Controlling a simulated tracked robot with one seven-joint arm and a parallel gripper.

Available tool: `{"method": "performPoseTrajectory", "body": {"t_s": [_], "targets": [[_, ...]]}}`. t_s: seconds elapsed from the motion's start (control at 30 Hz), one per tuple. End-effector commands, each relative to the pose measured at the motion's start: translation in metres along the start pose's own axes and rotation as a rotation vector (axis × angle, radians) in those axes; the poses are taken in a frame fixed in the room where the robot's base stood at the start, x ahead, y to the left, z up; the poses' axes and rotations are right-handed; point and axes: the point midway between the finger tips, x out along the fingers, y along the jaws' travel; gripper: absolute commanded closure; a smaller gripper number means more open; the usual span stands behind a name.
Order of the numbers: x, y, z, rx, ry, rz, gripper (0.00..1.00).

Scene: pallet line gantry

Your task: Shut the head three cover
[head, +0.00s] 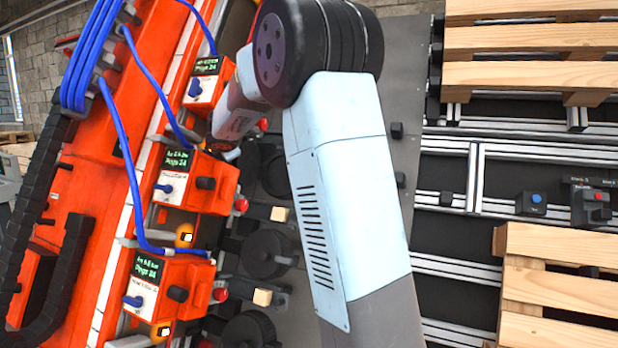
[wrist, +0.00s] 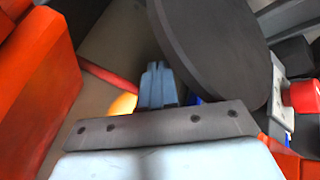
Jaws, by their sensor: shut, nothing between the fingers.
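Several orange heads with small displays line the orange beam in the head view: an upper head (head: 207,83), a middle head (head: 195,182) and a lower head (head: 172,285). Their labels are too small to read, so I cannot tell which is head three, nor pick out its cover for certain. My gripper (wrist: 157,84) is shut and empty in the wrist view, its fingertips close beside a large dark disc (wrist: 215,45). I cannot tell whether they touch. In the head view my arm mostly hides that spot, near the upper and middle heads.
In the wrist view an orange housing (wrist: 40,85) is close on the left and a red button (wrist: 302,96) on the right. In the head view blue hoses (head: 150,75) loop over the heads. Wooden pallets (head: 530,75) lie at the right on the rails.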

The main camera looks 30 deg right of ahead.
Motion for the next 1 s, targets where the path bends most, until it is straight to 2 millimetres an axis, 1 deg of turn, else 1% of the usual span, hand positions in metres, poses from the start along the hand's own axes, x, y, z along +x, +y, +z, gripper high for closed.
{"method": "performPoseTrajectory", "body": {"t_s": [0.3,1.0], "targets": [[-0.001,-0.001,0.002,0.001,-0.001,0.000,1.00],[-0.020,-0.016,0.017,0.002,-0.002,-0.001,1.00]]}}
